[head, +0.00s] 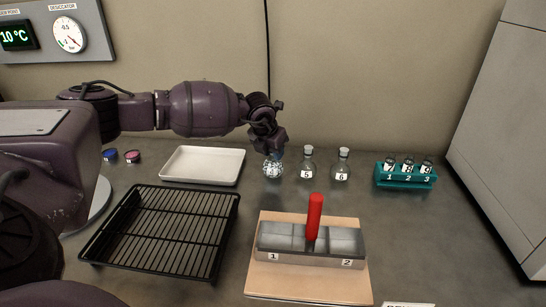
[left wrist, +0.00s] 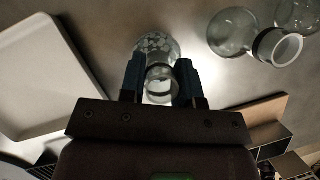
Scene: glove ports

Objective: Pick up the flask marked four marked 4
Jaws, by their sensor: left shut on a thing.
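A small round glass flask (head: 273,169) with white speckled contents is at the left end of a row of flasks at the back of the bench. Its number is not readable. My left gripper (head: 275,151) comes down on it from above and is shut on its neck. In the left wrist view the two fingers (left wrist: 160,80) sit on either side of the neck, with the flask body (left wrist: 157,45) beyond them. The flask looks upright, at or very near the bench top. My right gripper is not in view.
Stoppered flasks marked 5 (head: 307,167) and 6 (head: 342,168) stand close to the right. A white tray (head: 203,166) lies left, a black wire rack (head: 165,235) in front of it. A block with a red rod (head: 314,217) stands in front; a teal vial rack (head: 405,177) is right.

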